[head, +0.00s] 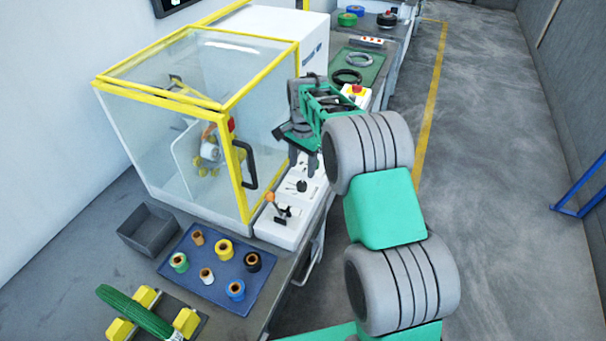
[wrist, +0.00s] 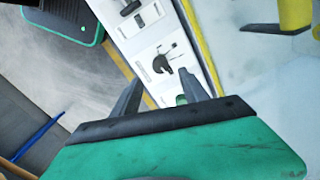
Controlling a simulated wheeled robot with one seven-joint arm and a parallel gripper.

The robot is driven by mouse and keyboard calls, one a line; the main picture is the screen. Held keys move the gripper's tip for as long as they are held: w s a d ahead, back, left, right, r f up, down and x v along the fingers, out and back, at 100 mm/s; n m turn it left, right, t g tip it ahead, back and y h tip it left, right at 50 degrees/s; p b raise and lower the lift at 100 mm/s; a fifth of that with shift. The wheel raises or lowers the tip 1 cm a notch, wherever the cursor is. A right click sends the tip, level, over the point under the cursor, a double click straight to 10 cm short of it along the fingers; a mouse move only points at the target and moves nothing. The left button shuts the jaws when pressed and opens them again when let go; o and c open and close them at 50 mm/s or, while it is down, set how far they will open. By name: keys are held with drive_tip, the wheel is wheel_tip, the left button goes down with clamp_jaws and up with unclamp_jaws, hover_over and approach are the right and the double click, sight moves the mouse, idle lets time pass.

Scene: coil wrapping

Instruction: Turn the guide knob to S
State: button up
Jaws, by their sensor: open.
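A black knob (wrist: 161,64) with a pointer sits on the white control panel (wrist: 140,42) in the wrist view. Marks surround it, but the letters are too small to read. In the head view, a dark knob (head: 301,186) stands on the white panel just below my gripper. My gripper (head: 318,166) is over the panel in front of the glazed cabinet. In the wrist view my gripper (wrist: 162,78) is open, its two fingers apart and empty. The knob appears between and beyond the fingertips, and I see no contact.
A yellow-framed clear cabinet (head: 200,100) stands left of the panel. An orange-tipped lever (head: 272,200) is on the nearer panel. A blue mat (head: 212,245) holds several tape rolls. A grey bin (head: 148,230) is beside it.

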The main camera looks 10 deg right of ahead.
sight(303, 183)
wheel_tip(303, 183, down, 8)
drive_tip(key=shift+w+r+p, duration=0.1)
drive_tip(key=shift+p, duration=0.75)
clamp_jaws()
drive_tip(key=shift+d, duration=0.15)
